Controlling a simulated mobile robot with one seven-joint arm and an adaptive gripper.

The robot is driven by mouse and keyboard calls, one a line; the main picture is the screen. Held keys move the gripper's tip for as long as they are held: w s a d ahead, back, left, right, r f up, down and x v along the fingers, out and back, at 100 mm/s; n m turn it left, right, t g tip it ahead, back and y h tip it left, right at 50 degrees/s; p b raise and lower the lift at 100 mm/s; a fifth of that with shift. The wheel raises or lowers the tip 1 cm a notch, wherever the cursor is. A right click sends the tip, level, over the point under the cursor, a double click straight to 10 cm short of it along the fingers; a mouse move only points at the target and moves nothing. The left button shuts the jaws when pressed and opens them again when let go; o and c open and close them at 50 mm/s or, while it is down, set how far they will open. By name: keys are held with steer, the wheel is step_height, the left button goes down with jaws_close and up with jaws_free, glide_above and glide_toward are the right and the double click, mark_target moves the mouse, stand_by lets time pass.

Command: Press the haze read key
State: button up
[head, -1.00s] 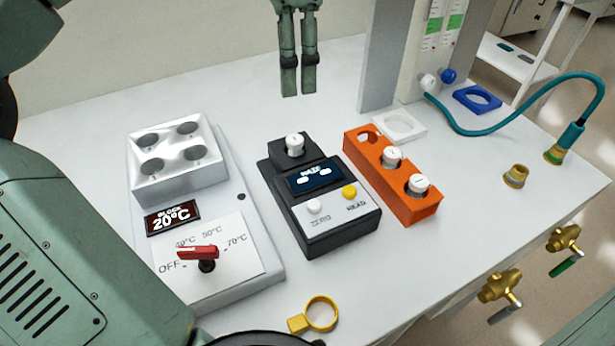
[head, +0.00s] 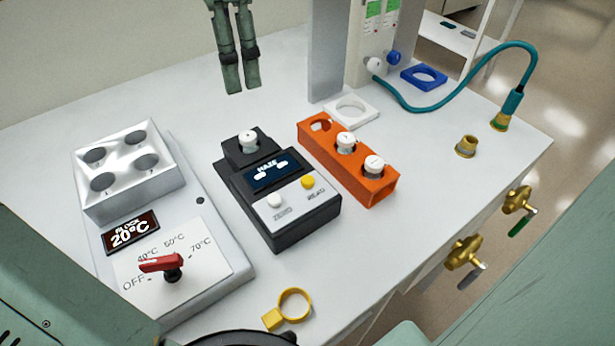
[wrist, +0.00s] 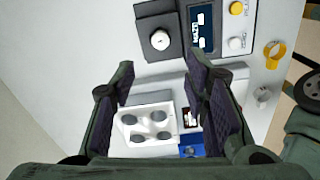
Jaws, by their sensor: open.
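The haze meter (head: 285,222) is a black box on the bench with a lit blue HAZE display (head: 272,171). Its yellow READ key (head: 308,182) is right of the white ZERO key (head: 274,200). A white-capped vial (head: 247,138) sits in the well at its back. In the wrist view, the READ key (wrist: 236,8) is near the top edge and the ZERO key (wrist: 236,43) is below it. My gripper (head: 241,91) is open and empty, pointing down above the bench behind the meter. In the wrist view, its fingers (wrist: 160,75) are apart, touching nothing.
A heating block (head: 128,190) with a red knob stands left of the meter. An orange rack (head: 375,188) with two capped vials stands close on its right. A yellow ring (head: 293,304) lies in front. A grey column (head: 325,55) and teal hose (head: 465,102) are at back right.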

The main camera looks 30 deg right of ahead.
jaws_close()
stand_by(0.3)
stand_by(1.2)
